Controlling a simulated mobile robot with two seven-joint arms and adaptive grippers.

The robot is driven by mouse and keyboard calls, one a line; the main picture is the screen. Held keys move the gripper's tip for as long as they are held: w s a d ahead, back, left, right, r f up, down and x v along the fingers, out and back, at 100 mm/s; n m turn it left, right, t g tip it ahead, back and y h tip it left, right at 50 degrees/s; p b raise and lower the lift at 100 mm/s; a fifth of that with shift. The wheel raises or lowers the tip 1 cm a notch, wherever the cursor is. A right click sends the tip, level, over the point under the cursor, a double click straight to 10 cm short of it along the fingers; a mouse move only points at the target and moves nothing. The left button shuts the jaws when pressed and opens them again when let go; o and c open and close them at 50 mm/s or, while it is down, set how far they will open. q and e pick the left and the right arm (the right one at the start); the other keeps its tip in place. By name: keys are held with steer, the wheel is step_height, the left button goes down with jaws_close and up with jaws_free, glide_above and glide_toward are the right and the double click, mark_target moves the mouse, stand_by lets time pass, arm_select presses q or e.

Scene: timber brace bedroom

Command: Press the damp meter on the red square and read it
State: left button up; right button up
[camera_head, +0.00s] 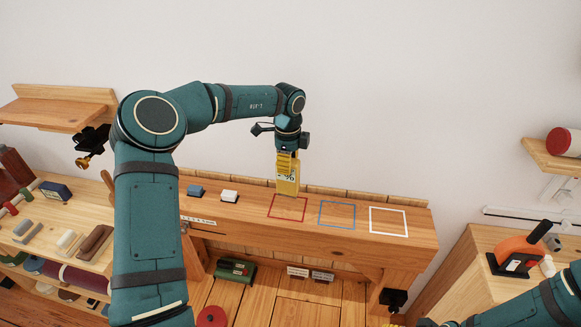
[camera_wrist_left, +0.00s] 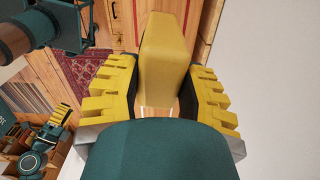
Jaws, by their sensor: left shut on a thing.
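The damp meter (camera_head: 287,182) is a yellow block with a pale face showing a "%" mark; any number on it is too small to read. My left gripper (camera_head: 288,160) is shut on it and holds it upright, lower end down. In the left wrist view the meter (camera_wrist_left: 163,60) sits between the yellow ridged fingers. The red square (camera_head: 274,217) is an outline on the wooden bench; the meter's lower end overlaps its back edge in the picture. I cannot tell whether it touches the wood. My right arm shows at lower right; its jaws are unclear.
Blue (camera_head: 337,226) and white (camera_head: 403,234) outlined squares lie right of the red one. A blue block (camera_head: 195,191) and a white block (camera_head: 229,196) stand to the left on the bench (camera_head: 250,228). The wall is close behind. A side table (camera_head: 470,262) stands right.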

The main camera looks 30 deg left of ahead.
mark_target(288, 177)
arm_select(q)
steer(key=shift+w+r, duration=0.1)
steer(key=shift+f, duration=3.45)
steer(key=shift+r, duration=3.55)
